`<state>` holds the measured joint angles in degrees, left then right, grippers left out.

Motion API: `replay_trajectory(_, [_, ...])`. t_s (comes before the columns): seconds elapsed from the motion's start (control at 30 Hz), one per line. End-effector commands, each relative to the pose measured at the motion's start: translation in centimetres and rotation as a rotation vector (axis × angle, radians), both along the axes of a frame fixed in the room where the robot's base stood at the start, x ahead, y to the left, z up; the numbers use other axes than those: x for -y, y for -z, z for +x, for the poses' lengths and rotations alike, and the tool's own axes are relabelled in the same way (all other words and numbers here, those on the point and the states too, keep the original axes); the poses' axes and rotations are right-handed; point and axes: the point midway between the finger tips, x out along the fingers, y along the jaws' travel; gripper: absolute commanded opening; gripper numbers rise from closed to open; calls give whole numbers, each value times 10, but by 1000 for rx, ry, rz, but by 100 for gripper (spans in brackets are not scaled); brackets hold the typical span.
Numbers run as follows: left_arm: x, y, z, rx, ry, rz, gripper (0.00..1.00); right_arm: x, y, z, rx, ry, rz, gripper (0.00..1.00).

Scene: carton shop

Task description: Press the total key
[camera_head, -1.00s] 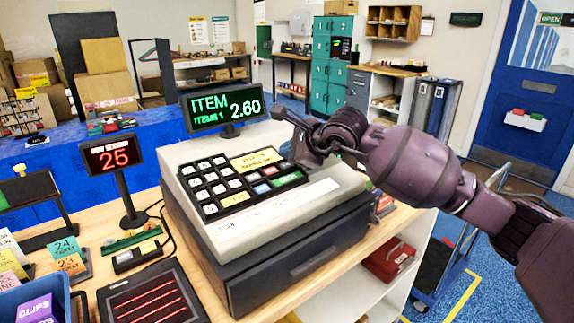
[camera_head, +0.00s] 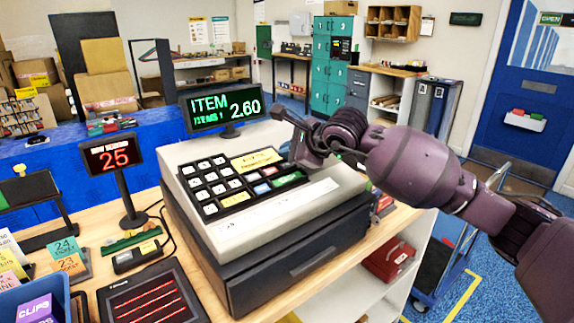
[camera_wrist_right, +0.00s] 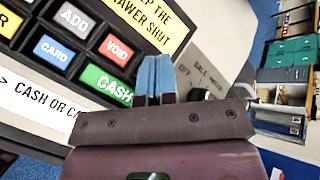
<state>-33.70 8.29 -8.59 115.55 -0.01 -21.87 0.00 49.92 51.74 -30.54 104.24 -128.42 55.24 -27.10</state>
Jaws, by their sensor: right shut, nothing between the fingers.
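The cash register (camera_head: 270,215) stands on the wooden counter, its black keypad (camera_head: 215,172) facing up. The keypad has white keys, a yellow key (camera_head: 235,199) at the front and red, blue and green keys at its right. No key reading total can be made out. My right gripper (camera_head: 303,160) is shut and empty over the right end of the keypad. In the right wrist view its blue fingers (camera_wrist_right: 155,72) lie beside the green CASH key (camera_wrist_right: 107,84); contact cannot be told. ADD, VOID and CARD keys also show there. My left gripper is out of view.
The register's display (camera_head: 225,108) reads ITEM 2.60, ITEMS 1. A red number sign (camera_head: 112,156) showing 25 stands left of the register. A dark pad (camera_head: 153,298) and a blue bin (camera_head: 42,300) are at front left. A blue trolley (camera_head: 445,262) stands at right.

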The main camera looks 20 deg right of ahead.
Motion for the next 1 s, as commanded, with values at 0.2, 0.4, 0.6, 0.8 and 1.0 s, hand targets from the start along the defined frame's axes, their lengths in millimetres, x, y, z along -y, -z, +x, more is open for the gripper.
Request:
replay_trajectory(0.2, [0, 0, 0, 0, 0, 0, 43, 0, 0, 0, 0, 0, 0, 0])
replay_trajectory(0.4, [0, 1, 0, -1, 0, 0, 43, 0, 1, 0, 0, 0, 0, 0])
replay_trajectory(0.6, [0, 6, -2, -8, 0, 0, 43, -1, 8, 2, -2, 1, 0, 0])
replay_trajectory(0.8, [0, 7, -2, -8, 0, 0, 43, -1, 8, 2, 0, 0, 0, 0])
replay_trajectory(1.0, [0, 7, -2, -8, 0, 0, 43, -1, 8, 2, 0, 0, 0, 0])
